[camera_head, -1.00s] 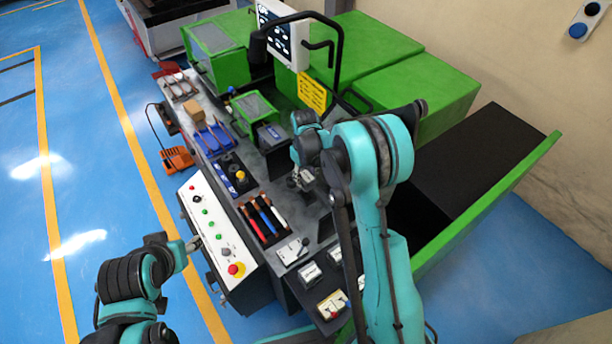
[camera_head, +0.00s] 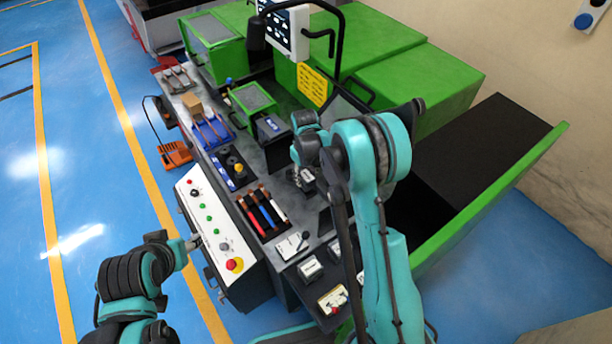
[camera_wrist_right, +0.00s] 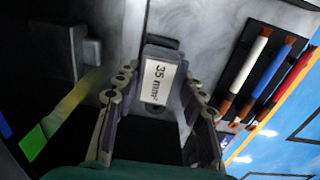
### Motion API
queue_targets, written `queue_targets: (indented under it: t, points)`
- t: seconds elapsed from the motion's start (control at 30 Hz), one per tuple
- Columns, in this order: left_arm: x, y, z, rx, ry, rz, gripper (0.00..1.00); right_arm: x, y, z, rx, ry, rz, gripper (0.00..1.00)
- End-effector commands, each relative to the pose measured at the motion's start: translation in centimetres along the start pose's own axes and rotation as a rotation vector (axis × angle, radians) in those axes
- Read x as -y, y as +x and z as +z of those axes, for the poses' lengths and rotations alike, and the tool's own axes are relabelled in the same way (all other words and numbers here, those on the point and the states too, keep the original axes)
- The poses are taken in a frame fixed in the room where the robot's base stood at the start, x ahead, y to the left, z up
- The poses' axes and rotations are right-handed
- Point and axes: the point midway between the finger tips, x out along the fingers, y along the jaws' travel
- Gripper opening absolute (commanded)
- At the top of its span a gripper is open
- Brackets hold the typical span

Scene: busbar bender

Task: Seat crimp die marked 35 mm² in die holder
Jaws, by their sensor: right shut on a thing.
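The crimp die marked 35 mm² (camera_wrist_right: 160,80) is a dark block with a white label, between the two fingers of my right gripper (camera_wrist_right: 160,95) in the wrist view. The gripper is shut on it, and the label faces the camera. In the head view my right gripper (camera_head: 303,178) is low over the grey worktop, partly hidden by its arm. A dark piece behind the die in the wrist view may be the die holder; I cannot tell, nor whether the die touches it. My left gripper (camera_head: 192,242) is beside the control panel, too small to judge its jaws.
A black rack with red, blue and white-sleeved bars (camera_head: 264,212) lies left of my right gripper. The white control panel (camera_head: 209,225) has a red stop button. Small labelled blocks (camera_head: 310,267) stand at the front. A monitor (camera_head: 284,30) and green housings stand behind.

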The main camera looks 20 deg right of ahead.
Motion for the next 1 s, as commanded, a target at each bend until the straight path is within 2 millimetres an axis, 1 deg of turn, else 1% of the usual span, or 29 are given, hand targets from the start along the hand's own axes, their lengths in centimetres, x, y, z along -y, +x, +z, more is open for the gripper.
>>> queue_targets:
  t: [1.0]
  points:
    - [0.0, 0.65, 0.47, 0.0, 0.0, 0.0, 0.49, 0.02, 0.03, 0.04, 0.0, 0.0, 0.0, 0.06]
